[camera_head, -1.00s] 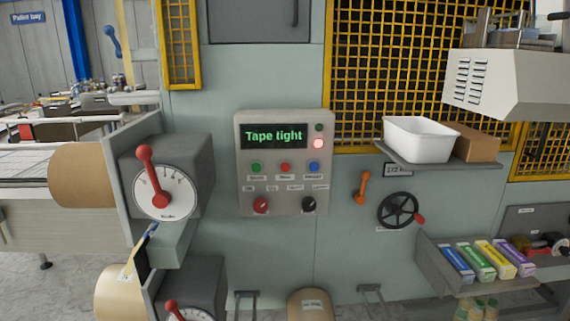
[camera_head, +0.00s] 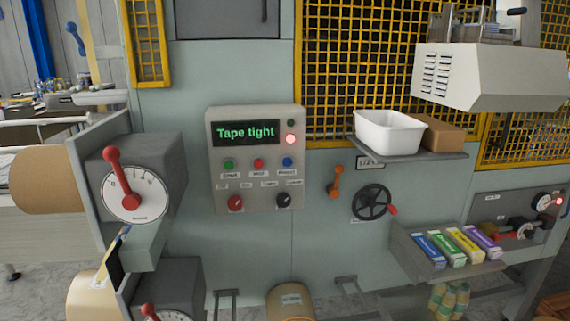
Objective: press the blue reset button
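The blue reset button (camera_head: 287,162) is the rightmost in a row of three on the grey control panel (camera_head: 256,205), in the head view. A red button (camera_head: 258,163) and a green button (camera_head: 229,164) sit to its left, with small labels beneath. The panel's display (camera_head: 245,132) reads "Tape tight" in green letters. A lamp (camera_head: 291,139) to the right of the display glows red, and a dark green lamp (camera_head: 290,123) is above it. Neither of my grippers shows in the view.
A dial with a red lever (camera_head: 121,178) stands left of the panel. To the right are an orange handle (camera_head: 335,182), a black handwheel (camera_head: 371,202), a shelf with a white bin (camera_head: 388,132), and a tray of coloured boxes (camera_head: 410,262). The space before the panel looks clear.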

